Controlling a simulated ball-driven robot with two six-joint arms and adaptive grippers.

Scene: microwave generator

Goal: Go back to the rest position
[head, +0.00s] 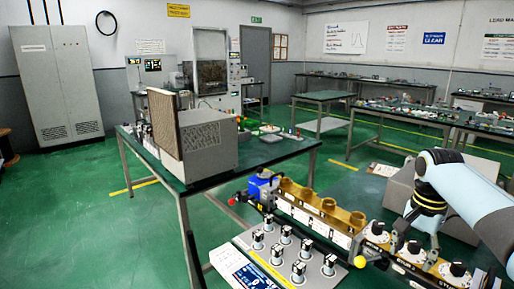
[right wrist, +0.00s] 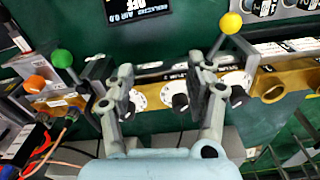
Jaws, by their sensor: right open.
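My right arm (head: 468,190) comes in from the right in the head view and bends down over a brass-coloured panel (head: 345,220) with black knobs on white dials. In the right wrist view my right gripper (right wrist: 160,78) is open, with its two fingers apart and nothing between them but the view of the panel. The dial knobs (right wrist: 180,102) show between and beside the fingers. Whether a finger touches the panel cannot be told. My left gripper is not in view.
A yellow ball knob (head: 360,262) stands out at the panel's front. A plate of several switches (head: 285,250) lies before it. A grey box with a brown grille (head: 205,145) stands on the green table (head: 290,148) behind. Green floor (head: 80,215) is open at the left.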

